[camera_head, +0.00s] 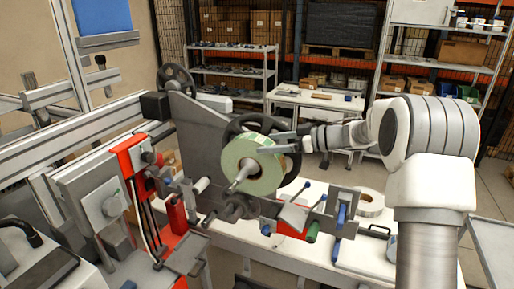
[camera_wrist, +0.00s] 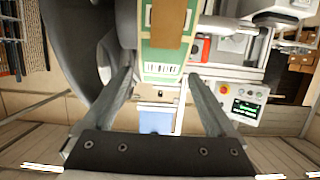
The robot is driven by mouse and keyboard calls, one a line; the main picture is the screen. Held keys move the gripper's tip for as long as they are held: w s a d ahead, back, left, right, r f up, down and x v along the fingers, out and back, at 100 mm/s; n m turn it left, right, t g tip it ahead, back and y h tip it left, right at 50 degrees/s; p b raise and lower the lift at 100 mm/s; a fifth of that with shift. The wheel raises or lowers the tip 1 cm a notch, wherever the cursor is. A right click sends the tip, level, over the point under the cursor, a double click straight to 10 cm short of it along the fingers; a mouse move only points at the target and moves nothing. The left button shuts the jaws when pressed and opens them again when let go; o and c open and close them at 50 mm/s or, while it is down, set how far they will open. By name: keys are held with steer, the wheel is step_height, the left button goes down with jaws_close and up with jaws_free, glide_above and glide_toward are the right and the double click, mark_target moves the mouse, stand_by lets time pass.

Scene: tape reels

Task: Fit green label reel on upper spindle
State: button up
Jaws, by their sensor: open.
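The green label reel (camera_head: 265,178) sits around the upper spindle (camera_head: 238,182) of the grey machine, and the spindle's tip sticks out through its middle. In the wrist view the reel (camera_wrist: 160,62) shows edge-on as a green band with a barcode label and a brown patch. My gripper (camera_head: 272,144) is at the upper right rim of the reel. In the wrist view my gripper (camera_wrist: 162,78) is open, its fingers spread to either side of the reel's edge with a gap. How far the reel sits along the spindle is hard to tell.
A black handwheel (camera_head: 291,160) stands behind the reel. A lower grey hub (camera_head: 233,207) and levers with blue and green grips lie below. A white reel (camera_head: 370,203) lies on the white bench (camera_head: 345,252) at right. A red-framed unit (camera_head: 130,160) stands at left.

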steer(key=b+v, duration=0.1)
steer(key=v, duration=1)
steer(key=shift+r, duration=0.2)
